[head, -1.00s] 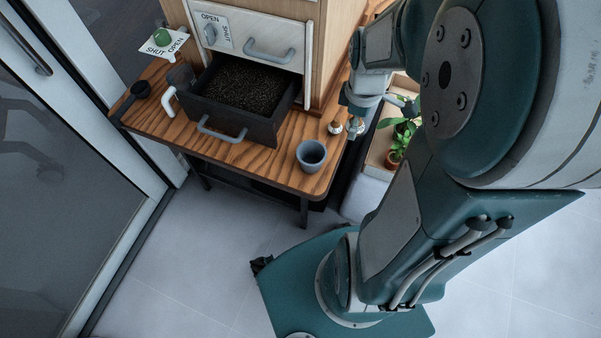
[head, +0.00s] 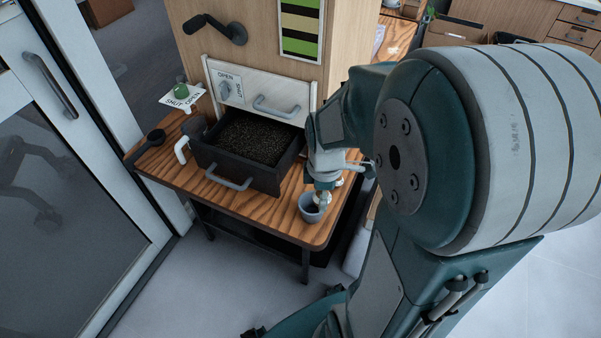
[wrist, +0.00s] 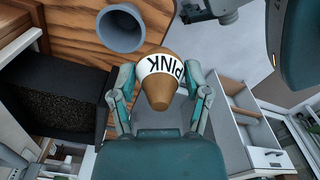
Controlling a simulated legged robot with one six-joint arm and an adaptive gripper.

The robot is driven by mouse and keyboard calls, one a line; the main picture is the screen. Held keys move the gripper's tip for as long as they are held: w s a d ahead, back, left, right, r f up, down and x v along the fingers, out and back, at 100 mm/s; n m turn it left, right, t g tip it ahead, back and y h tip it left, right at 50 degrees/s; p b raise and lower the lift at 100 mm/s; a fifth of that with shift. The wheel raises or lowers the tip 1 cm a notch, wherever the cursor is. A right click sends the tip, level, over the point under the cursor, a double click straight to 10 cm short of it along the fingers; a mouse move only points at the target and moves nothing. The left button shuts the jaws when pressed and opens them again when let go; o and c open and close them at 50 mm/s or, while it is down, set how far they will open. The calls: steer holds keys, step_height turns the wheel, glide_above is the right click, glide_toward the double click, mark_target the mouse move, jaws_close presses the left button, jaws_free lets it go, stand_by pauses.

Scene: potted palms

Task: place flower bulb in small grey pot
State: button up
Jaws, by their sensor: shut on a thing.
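The small grey pot (head: 311,209) stands upright near the front right corner of the wooden table. In the wrist view the pot (wrist: 122,29) is at the top, and its visible inside looks empty. My gripper (wrist: 160,88) is shut on a brown flower bulb (wrist: 158,92) with a white band reading PINK. In the head view my gripper (head: 323,184) is at the pot's back right, with the bulb (head: 322,198) close to the rim. I cannot tell whether the bulb touches the pot.
An open dark drawer (head: 232,184) full of soil juts out left of the pot. The wooden table top (head: 262,218) is bare in front of the drawer. White shelving (wrist: 235,125) stands at right in the wrist view.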

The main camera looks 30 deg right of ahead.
steer(key=shift+w+d+f, duration=0.25)
steer(key=shift+w+f, duration=0.85)
steer(key=shift+f, duration=0.55)
steer(key=shift+w+d+f, duration=0.3)
steer(key=shift+w+f, duration=0.75)
steer(key=shift+f, duration=0.55)
steer(key=shift+w+d+f, duration=0.25)
steer(key=shift+w+f, duration=0.85)
steer(key=shift+f, duration=0.55)
steer(key=shift+f, duration=0.6)
steer(key=o, duration=1.1)
steer(key=shift+r, duration=0.15)
